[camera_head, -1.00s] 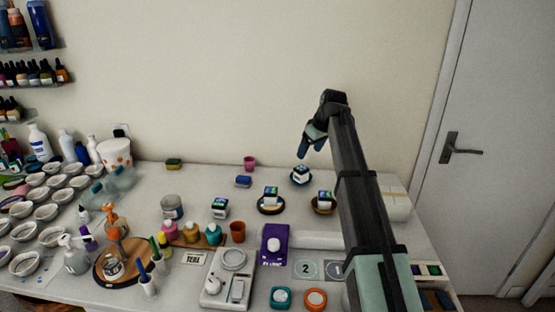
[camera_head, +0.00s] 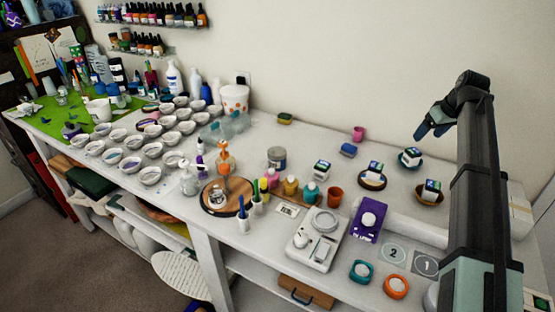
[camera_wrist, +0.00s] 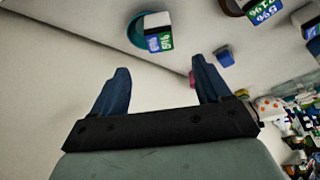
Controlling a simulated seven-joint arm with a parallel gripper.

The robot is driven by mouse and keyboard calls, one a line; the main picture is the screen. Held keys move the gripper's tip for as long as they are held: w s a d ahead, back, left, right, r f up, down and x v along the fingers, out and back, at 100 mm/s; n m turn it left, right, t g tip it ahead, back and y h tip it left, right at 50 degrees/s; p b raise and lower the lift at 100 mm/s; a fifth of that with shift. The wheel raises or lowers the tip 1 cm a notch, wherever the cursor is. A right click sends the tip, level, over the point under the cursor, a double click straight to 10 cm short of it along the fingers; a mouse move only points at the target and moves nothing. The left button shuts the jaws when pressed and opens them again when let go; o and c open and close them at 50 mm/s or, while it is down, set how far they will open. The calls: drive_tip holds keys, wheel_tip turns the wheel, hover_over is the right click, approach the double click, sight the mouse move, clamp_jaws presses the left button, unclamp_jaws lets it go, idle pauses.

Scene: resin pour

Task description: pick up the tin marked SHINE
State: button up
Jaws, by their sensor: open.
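I cannot read SHINE on any label. A grey lidded tin (camera_head: 277,157) stands left of centre on the bench. Small dark boxy containers with white tops and coloured labels stand nearby: one on the bare bench (camera_head: 322,169), one on a dark round dish (camera_head: 374,167), one on a brown dish (camera_head: 433,187) and one on a teal dish (camera_head: 411,154). My gripper (camera_head: 434,130) is raised near the teal dish. Its blue fingers (camera_wrist: 162,88) are apart, with nothing between them.
A blue block (camera_head: 348,150), a pink cup (camera_head: 358,133) and a sponge (camera_head: 284,119) lie toward the wall. Several white bowls (camera_head: 150,175) fill the left.

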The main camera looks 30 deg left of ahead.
drive_tip(key=o, duration=0.4)
drive_tip(key=shift+a, duration=0.15)
drive_tip(key=n+g+h, duration=0.3)
drive_tip(key=n, duration=1.2)
approach(277, 152)
drive_tip(key=shift+w+a+f, duration=0.1)
drive_tip(key=shift+f, duration=6.2)
